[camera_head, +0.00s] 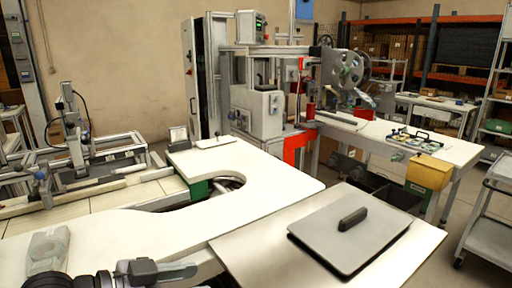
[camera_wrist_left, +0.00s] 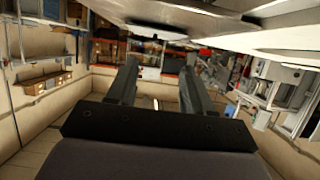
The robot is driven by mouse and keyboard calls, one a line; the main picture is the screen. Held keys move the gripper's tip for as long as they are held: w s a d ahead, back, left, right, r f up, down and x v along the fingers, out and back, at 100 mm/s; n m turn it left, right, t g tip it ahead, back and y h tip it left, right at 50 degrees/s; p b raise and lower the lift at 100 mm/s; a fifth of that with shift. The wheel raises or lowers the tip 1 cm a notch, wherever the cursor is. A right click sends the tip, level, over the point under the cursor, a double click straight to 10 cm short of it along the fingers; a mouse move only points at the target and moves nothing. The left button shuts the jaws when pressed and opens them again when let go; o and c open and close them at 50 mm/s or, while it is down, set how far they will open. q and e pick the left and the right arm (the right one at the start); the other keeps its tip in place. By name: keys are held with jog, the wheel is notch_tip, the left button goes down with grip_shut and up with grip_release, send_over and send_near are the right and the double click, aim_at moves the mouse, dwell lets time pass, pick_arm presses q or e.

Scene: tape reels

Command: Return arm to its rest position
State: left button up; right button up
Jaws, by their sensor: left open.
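My left arm shows at the bottom left of the head view, low at the near edge of the white worktop (camera_head: 130,225). Its gripper (camera_head: 182,271) points to the right there, and its fingers partly overlap each other in that view. In the left wrist view the two dark fingers of the left gripper (camera_wrist_left: 158,88) stand apart with nothing between them. My right gripper is in neither view.
A grey flat plate with a black handle (camera_head: 330,236) lies on the near right table (camera_head: 250,247). A reel machine (camera_head: 265,110) stands behind. A grey cart (camera_head: 488,215) stands far right. The curved worktop is mostly clear.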

pick_arm(q)
jog(key=s+a+f+n+t+y, duration=0.2)
jog(key=f+n+y, duration=0.15)
jog(key=f, duration=0.75)
jog(key=s+a+f+n+t+y, duration=0.2)
jog(key=s+a+f+n+y, duration=0.15)
jog(key=f, duration=0.75)
jog(key=s+a+f+n+g+y, duration=0.1)
jog(key=s+a+f+y, duration=0.1)
jog(key=s+f, duration=0.5)
jog(key=shift+s+a+f+n, duration=0.15)
jog(key=shift+s+a+n, duration=0.15)
jog(key=shift+a, duration=0.4)
jog(key=shift+c, duration=0.8)
jog(key=shift+a, duration=0.1)
